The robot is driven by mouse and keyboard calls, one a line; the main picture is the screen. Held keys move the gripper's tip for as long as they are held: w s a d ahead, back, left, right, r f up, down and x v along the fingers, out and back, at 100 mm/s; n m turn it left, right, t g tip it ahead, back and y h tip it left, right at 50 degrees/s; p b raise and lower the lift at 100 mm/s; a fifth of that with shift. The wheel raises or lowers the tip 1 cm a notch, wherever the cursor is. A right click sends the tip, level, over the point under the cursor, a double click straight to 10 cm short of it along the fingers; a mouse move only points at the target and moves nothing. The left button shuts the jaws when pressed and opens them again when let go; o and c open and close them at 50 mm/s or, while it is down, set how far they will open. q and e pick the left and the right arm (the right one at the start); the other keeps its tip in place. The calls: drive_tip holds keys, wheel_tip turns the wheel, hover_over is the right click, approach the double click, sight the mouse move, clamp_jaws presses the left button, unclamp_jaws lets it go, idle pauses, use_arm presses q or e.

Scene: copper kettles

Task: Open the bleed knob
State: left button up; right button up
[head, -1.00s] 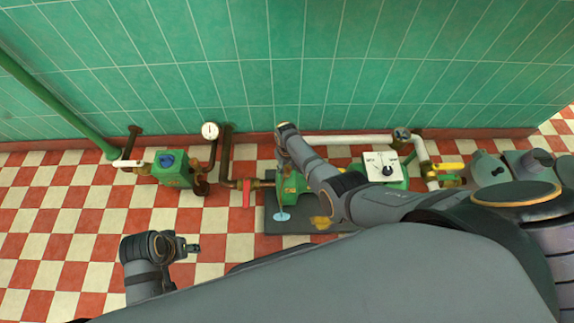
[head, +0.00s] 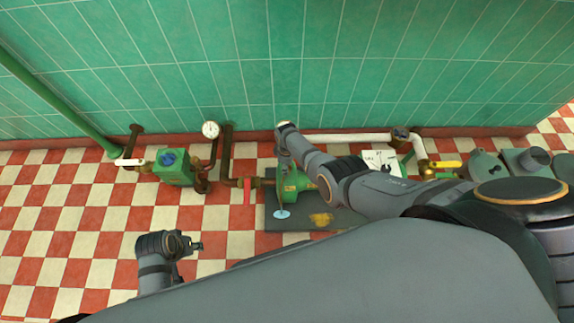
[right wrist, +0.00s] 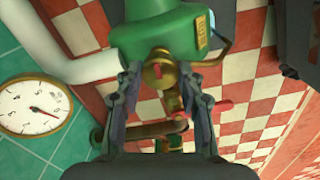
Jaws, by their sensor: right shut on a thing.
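The bleed knob (right wrist: 157,72), a small brass piece with a red mark, sits on the green pump (right wrist: 165,30) in the right wrist view. The fingers of my right gripper (right wrist: 160,82) stand on both sides of it and are shut on it. In the head view the pump (head: 292,184) is partly covered by my right arm, and the knob cannot be made out. My left gripper (head: 197,246) is over the checkered floor at the lower left, away from the pipework. Its jaw opening is too small to read.
A red lever (head: 247,190) stands left of the pump. A green unit with a blue knob (head: 172,168) and a round gauge (head: 210,129) are further left. A white-faced box (head: 380,160) and a yellow-handled valve (head: 445,165) are right. The left floor is clear.

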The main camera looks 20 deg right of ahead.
idle(0.4)
drive_tip(key=o, duration=1.2)
drive_tip(key=shift+r, duration=0.1)
wheel_tip(320, 180, up, 12)
drive_tip(key=shift+f, duration=0.1)
